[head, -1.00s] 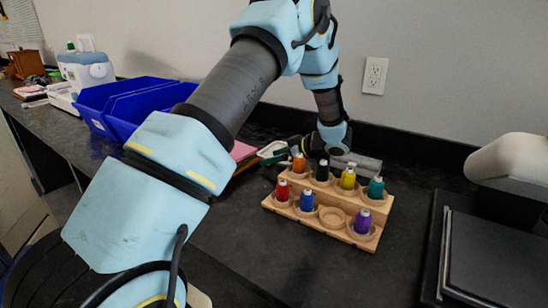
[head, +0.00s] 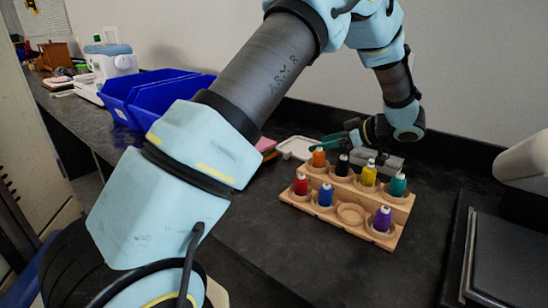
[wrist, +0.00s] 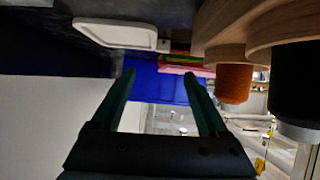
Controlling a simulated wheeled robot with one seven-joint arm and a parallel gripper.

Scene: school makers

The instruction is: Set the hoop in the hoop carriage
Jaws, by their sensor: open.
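A white rounded, flat frame that looks like the hoop (head: 297,148) lies on the dark counter behind the thread rack. It also shows in the wrist view (wrist: 115,33), with a small grey tab at one end. My gripper (head: 328,141) is just right of the hoop, in the narrow room behind the rack. Its two green fingers, open and empty, show in the wrist view (wrist: 160,78), apart from the hoop. I cannot make out the hoop carriage. A white machine arm (head: 522,163) shows at the right edge, partly cut off.
A wooden rack (head: 330,217) with several thread spools stands close in front of my gripper. A grey block (head: 386,163) is behind it. Blue bins (head: 165,100) and a white sewing machine (head: 110,62) are at left. A dark flat plate (head: 505,262) is at right.

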